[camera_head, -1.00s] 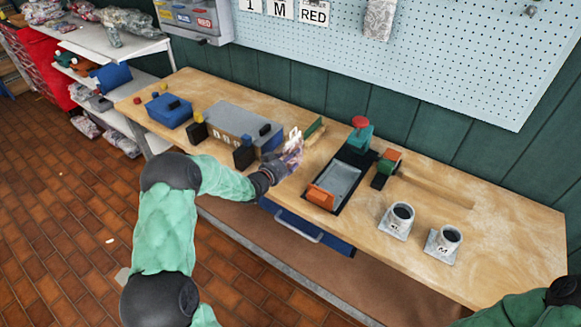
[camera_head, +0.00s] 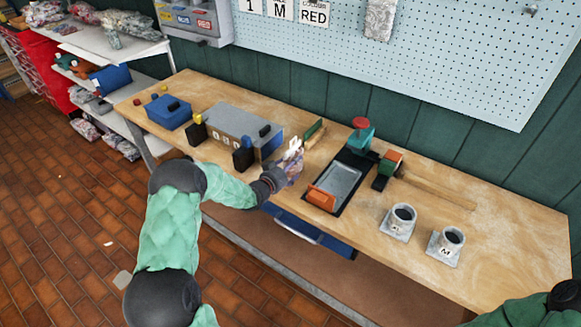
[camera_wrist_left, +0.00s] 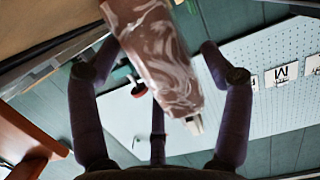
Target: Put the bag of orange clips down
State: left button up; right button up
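The bag of clips (camera_head: 293,165) is a clear, streaky, pinkish-purple pouch with a pale top, near the front edge of the workbench (camera_head: 510,240). It looks tilted in the left wrist view (camera_wrist_left: 155,55), its far end running out of the picture. My left gripper (camera_head: 275,180) is right beside it, fingers spread around it. In the left wrist view the gripper (camera_wrist_left: 160,50) shows a gap between the bag and the right finger; the left fingertip lies close to the bag. Whether the bag's bottom touches the bench is hidden. My right gripper is out of view.
A grey box (camera_head: 235,128) and a blue box (camera_head: 168,110) stand left of the bag. A press with a dark tray (camera_head: 340,180) and orange block (camera_head: 321,198) is close on the right.

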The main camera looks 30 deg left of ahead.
pick_arm(q)
jog(key=shift+r, duration=0.25)
jog(key=p+v, duration=0.2)
jog(key=v, duration=1)
jog(key=shift+f, duration=0.2)
